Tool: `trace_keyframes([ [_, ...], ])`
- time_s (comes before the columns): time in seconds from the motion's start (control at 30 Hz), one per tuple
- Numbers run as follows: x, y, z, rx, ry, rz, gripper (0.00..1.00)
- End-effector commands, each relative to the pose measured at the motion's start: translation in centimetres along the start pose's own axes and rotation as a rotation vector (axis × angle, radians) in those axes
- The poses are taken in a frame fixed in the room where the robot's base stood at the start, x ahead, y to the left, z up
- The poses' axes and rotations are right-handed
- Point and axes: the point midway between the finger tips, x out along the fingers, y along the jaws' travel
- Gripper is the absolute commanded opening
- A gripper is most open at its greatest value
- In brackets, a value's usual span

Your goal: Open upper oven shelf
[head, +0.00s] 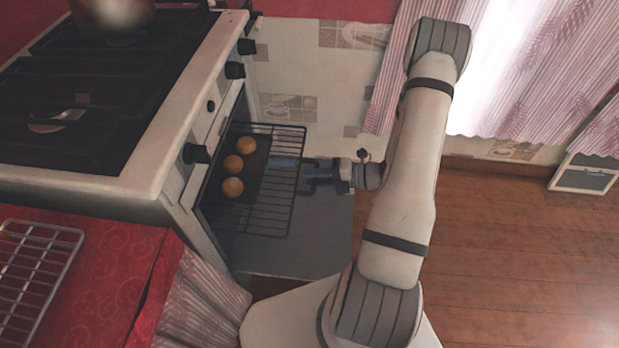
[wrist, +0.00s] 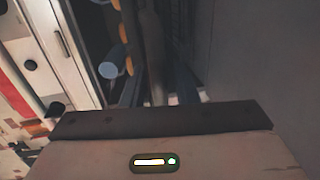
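The wire oven shelf (head: 283,183) sticks out of the oven (head: 193,168) over the lowered oven door (head: 322,232). Whether the fingers close on a shelf bar is too small to tell.
The stove top (head: 110,85) with black knobs is at the upper left, a pot (head: 112,8) on it. A red-covered counter (head: 115,255) with a wire rack (head: 35,265) is at the lower left. The wooden floor (head: 510,240) at the right is clear.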

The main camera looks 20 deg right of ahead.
Motion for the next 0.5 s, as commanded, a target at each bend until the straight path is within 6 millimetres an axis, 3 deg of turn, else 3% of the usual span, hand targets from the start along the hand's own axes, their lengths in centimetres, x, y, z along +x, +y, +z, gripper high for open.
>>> trace_keyframes([
  [0.3,-0.2,0.1,0.0,0.000,0.000,0.001,0.32],
  [0.5,-2.8,0.2,0.1,-0.001,-0.005,0.001,0.32],
])
